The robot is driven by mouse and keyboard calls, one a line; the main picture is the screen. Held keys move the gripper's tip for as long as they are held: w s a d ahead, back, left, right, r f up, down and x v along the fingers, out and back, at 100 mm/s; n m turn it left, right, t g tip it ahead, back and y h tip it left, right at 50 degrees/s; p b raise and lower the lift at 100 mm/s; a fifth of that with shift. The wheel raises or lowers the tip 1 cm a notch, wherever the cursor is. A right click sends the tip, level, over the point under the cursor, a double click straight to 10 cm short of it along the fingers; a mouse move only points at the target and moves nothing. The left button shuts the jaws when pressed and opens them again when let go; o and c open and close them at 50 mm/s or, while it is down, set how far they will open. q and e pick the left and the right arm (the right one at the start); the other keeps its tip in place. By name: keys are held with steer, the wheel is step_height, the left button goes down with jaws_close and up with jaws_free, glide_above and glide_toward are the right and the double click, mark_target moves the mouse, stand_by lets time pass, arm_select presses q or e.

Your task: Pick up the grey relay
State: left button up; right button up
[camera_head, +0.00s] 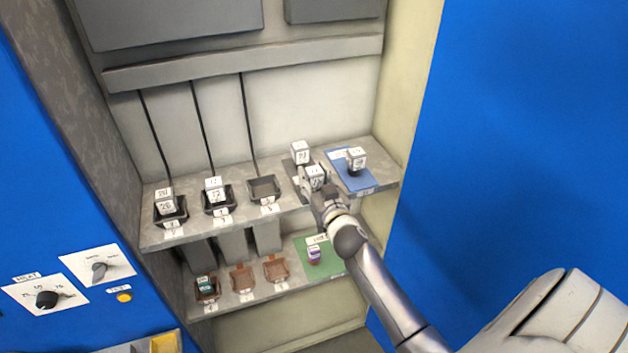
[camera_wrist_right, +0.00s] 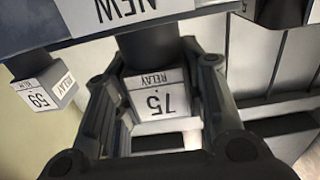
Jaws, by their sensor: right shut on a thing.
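My right gripper (camera_head: 314,185) is at the right part of the upper shelf, shut on a grey-white relay (camera_head: 314,173). In the right wrist view this relay (camera_wrist_right: 157,97) reads "RELAY 75" and sits between the two fingers. Whether it touches the shelf is hard to tell. Another relay (camera_head: 300,152) stands just behind it on a dark tray. A further relay (camera_head: 356,158) stands on the blue mat (camera_head: 349,179) to the right; a relay marked 59 (camera_wrist_right: 45,85) shows at the left of the right wrist view. My left gripper is not in view.
On the upper shelf (camera_head: 190,233), two dark sockets hold relays (camera_head: 166,202) (camera_head: 214,190), and a third socket (camera_head: 265,188) is empty. The lower shelf has brown trays (camera_head: 243,278) and a green mat (camera_head: 331,258) with a small purple-white item (camera_head: 314,255). Cabinet walls close in both sides.

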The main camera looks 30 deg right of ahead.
steer(key=shift+c, duration=1.2)
steer(key=shift+r, duration=0.2)
